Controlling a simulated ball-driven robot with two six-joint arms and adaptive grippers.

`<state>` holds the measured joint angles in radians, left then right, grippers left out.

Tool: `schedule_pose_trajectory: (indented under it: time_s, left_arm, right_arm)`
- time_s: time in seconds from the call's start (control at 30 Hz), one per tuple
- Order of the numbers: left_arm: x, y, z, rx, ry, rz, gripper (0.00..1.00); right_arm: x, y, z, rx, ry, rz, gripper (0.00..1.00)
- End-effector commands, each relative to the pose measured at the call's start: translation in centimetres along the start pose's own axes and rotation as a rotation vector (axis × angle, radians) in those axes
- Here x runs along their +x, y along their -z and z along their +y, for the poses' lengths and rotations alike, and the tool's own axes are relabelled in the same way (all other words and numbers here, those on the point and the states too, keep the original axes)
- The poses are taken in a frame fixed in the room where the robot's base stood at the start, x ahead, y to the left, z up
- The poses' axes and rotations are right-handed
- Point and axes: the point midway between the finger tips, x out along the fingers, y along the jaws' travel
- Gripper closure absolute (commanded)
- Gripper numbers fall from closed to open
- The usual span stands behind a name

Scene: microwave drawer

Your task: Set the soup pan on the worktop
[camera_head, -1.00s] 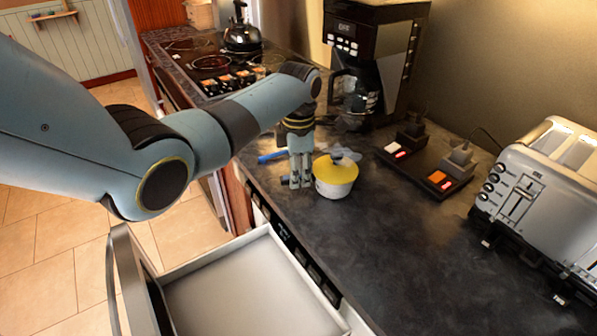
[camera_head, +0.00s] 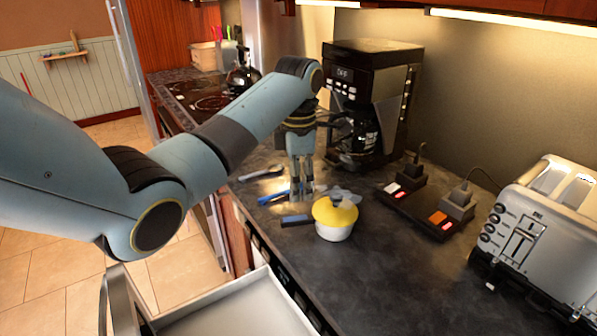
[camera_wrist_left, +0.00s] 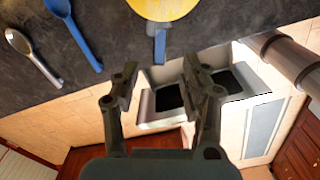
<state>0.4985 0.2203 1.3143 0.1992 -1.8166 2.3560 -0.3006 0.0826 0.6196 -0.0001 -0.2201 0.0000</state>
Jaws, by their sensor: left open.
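The soup pan (camera_head: 334,232), white with a yellow lid and a dark blue handle (camera_head: 296,220), stands upright on the dark worktop (camera_head: 400,285) near its front edge. My left gripper (camera_head: 301,192) is open and empty, pointing down just behind the handle in the head view. In the left wrist view the open fingers (camera_wrist_left: 160,78) face the pan's handle (camera_wrist_left: 158,45), with a gap between. The yellow lid (camera_wrist_left: 165,8) is cut off by that view's top edge. My right gripper is not in view.
An open drawer (camera_head: 225,312) juts out below the worktop's front edge. Blue and grey utensils (camera_head: 270,195) lie behind the pan. A coffee maker (camera_head: 365,100), a dark switch block (camera_head: 425,210) and a toaster (camera_head: 540,235) stand along the wall. The worktop right of the pan is clear.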

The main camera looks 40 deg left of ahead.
Motion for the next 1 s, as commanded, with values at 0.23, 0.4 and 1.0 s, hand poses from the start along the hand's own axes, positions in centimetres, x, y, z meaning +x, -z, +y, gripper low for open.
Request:
schedule_pose_trajectory:
  time_s: [0.23,0.4,1.0]
  left_arm:
    - [-2.8,0.0,0.0,0.0,0.0,-0.001,0.55]
    - [-3.1,0.0,0.0,0.0,0.001,0.001,0.55]
    - [-3.0,0.0,0.0,0.0,0.001,0.001,0.55]
  right_arm:
    - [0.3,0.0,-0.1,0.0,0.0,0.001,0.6]
    - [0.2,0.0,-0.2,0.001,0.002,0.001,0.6]
    - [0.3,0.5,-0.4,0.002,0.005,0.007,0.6]
